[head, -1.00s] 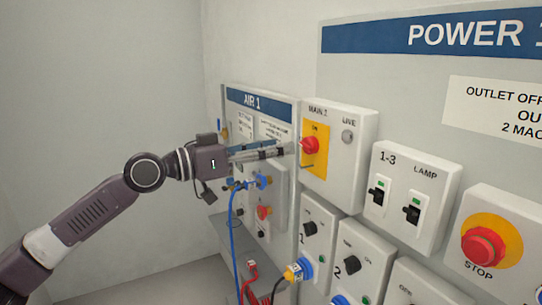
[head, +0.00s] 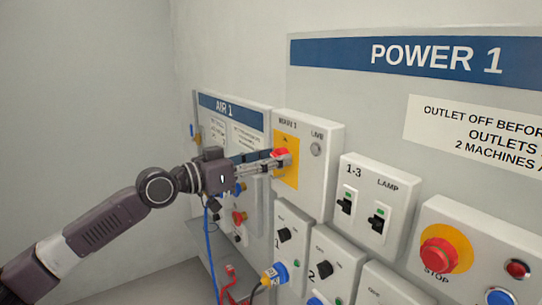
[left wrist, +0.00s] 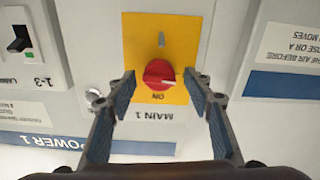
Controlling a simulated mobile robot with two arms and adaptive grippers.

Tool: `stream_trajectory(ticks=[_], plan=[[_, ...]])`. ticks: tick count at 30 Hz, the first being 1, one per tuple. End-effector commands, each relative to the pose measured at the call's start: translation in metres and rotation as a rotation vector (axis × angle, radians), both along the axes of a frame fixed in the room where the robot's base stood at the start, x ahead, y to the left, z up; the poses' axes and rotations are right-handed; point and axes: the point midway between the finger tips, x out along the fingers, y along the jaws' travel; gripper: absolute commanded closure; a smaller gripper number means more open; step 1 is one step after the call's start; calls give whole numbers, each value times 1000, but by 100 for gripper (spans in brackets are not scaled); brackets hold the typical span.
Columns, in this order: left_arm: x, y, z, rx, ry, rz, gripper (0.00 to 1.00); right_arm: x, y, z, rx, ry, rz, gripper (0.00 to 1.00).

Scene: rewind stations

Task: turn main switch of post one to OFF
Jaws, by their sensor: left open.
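The main switch is a red rotary knob (head: 280,153) on a yellow plate (head: 291,172), on the grey MAIN 1 box (head: 318,168). In the left wrist view, which is upside down, the knob (left wrist: 159,73) sits beside an ON label, with a grey slot on the plate's far side. My left gripper (head: 280,162) is at the knob in the head view. In the left wrist view its open fingers (left wrist: 163,82) stand on either side of the knob, with gaps on both sides. I cannot tell the knob's exact pointing. My right gripper is not in view.
A round lamp marked LIVE (head: 316,149) is on the same box. The 1-3 and LAMP switch box (head: 379,207) and a red STOP button (head: 439,255) are to the right. The AIR 1 panel (head: 232,120) with a blue hose (head: 211,255) is behind my arm.

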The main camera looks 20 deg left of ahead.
Motion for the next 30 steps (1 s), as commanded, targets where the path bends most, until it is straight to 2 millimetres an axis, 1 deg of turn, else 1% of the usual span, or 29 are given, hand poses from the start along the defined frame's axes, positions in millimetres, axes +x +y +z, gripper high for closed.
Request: stream_trajectory(ticks=[2,3,8,12,14,23,30], plan=[[0,0,0,0,0,0,53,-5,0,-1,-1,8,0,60],[0,0,0,0,0,0,55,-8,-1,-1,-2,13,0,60],[0,0,0,-1,1,0,73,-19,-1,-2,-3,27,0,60],[0,0,0,-1,1,0,88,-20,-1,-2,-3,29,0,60],[0,0,0,-1,1,0,94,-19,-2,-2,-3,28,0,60],[0,0,0,-100,78,-1,94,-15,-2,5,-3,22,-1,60],[0,0,0,-107,84,0,94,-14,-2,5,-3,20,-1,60]])
